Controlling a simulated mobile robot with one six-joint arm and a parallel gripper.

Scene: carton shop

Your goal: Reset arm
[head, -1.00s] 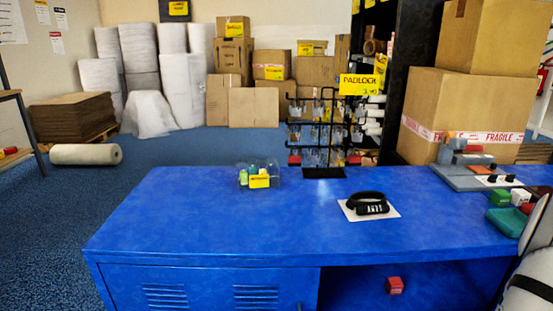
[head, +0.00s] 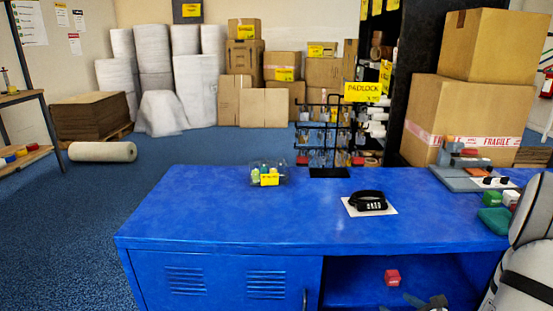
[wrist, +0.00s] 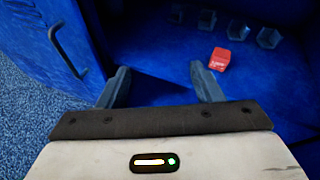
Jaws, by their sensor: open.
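My gripper (wrist: 160,80) is open and empty in the wrist view, its two dark fingers spread apart. It points down toward the open bay of the blue cabinet (head: 230,222). Part of the gripper also shows at the bottom edge of the head view, in front of that bay. A small red block (head: 392,277) lies inside the bay. In the wrist view the red block (wrist: 219,59) is beyond the right finger, apart from it. My white and grey arm links fill the right edge of the head view.
On the cabinet top are a black combination padlock (head: 368,201) on a white card, a clear bin of small items (head: 267,175), a padlock rack (head: 328,140) and a grey fixture (head: 464,176). Several clear pieces (wrist: 238,31) sit deeper in the bay. The top's left part is clear.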

